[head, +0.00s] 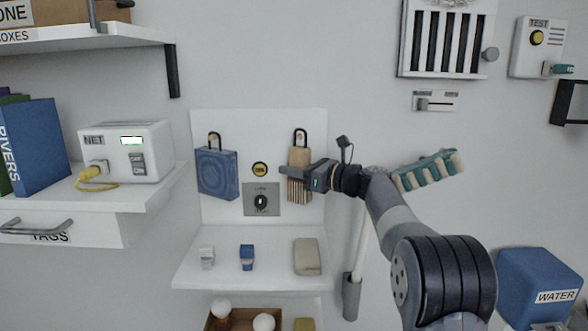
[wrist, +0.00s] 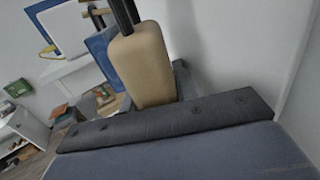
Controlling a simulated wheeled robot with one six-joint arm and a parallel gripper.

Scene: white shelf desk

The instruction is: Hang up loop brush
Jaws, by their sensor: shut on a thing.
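The loop brush (head: 300,157) has a tan handle block, a black loop on top and brown bristles below. It is upright in front of the white back panel (head: 280,122). My gripper (head: 292,170) reaches in from the right and is shut on the brush's block. In the wrist view the tan block of the brush (wrist: 143,62) stands between the fingers, with its black loop rising out of the top edge. I cannot tell whether the loop is around a peg. A blue square item (head: 216,172) with a black loop hangs on the panel's left side.
A yellow button (head: 260,169) and a dial plate (head: 261,199) sit between the two hanging places. The shelf below (head: 225,277) holds small blocks and a beige item (head: 307,257). The NET box (head: 127,152) stands on the left shelf.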

